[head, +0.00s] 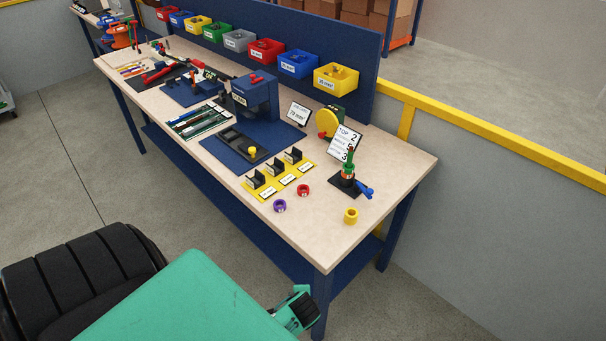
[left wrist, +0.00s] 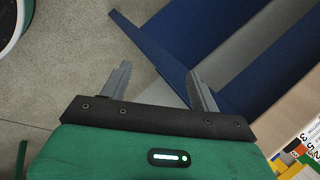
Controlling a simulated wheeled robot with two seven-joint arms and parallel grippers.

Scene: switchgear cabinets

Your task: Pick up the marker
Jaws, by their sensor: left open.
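I cannot single out the marker for certain. Several thin coloured sticks (head: 133,69) lie at the far left end of the workbench (head: 225,190) in the head view, too small to tell apart. My left gripper (left wrist: 157,70) shows in the left wrist view, with two grey fingers apart and nothing between them. It is over the floor beside the blue bench frame (left wrist: 165,55). In the head view, a green and black part of my arm is off the near right bench corner, and the fingers are not visible. My right gripper is not in view.
A purple ring (head: 280,205), a red ring (head: 303,190) and a yellow ring (head: 351,216) lie near the right end. A post with rings (head: 347,172) stands beside them. A blue press (head: 254,98) stands mid-bench. Coloured bins (head: 267,50) line the back panel.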

